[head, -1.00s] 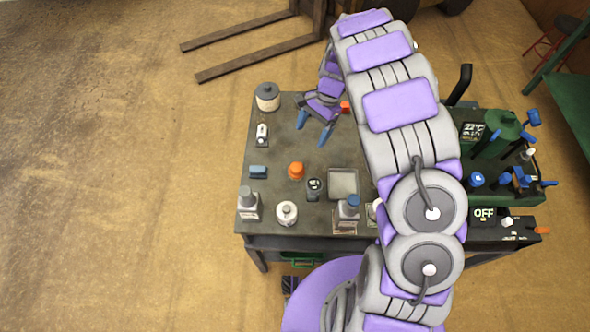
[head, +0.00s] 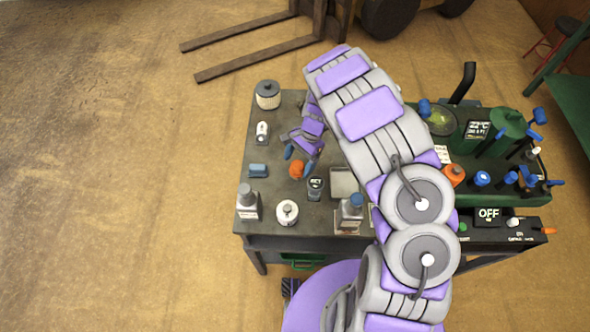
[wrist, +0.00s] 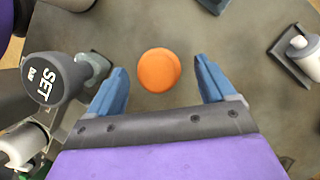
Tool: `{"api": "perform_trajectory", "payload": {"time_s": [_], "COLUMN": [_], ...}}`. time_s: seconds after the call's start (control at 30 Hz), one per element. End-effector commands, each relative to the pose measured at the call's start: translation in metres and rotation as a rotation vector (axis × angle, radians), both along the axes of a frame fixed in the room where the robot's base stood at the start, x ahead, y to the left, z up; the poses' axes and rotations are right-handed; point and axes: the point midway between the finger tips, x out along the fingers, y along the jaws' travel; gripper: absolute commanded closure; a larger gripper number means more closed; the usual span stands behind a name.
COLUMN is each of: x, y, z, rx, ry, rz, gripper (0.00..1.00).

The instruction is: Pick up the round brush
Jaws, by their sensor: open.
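An orange round-topped object (head: 297,170), the likeliest round brush, stands on the dark grey bench top; I see no bristles. In the wrist view its round orange top (wrist: 158,70) lies between the two blue fingers, with a gap on each side. My gripper (head: 299,160) is open and empty, with its blue fingertips close around the orange object in the head view. It also shows in the wrist view (wrist: 160,82). How high the fingertips are above the bench I cannot tell.
A dark "SET" device (head: 315,185) stands close beside the orange object. A blue block (head: 258,170), a white bottle (head: 262,131), a grey-capped bottle (head: 247,203), a white round container (head: 287,212) and a blue-capped bottle (head: 350,212) stand around. A green tool station (head: 500,150) is at right.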

Motion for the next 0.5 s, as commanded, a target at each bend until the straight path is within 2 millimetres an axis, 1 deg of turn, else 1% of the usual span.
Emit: {"api": "perform_trajectory", "payload": {"time_s": [0.03, 0.2, 0.47, 0.5], "x": [-0.001, -0.006, -0.006, -0.006], "y": [0.002, 0.008, 0.012, 0.012], "z": [-0.009, -0.024, -0.026, -0.026], "rx": [0.000, 0.000, -0.003, -0.003], "ry": [0.001, 0.000, -0.001, -0.001], "rz": [0.000, 0.000, -0.001, -0.001], "gripper": [0.17, 0.17, 0.17, 0.19]}}
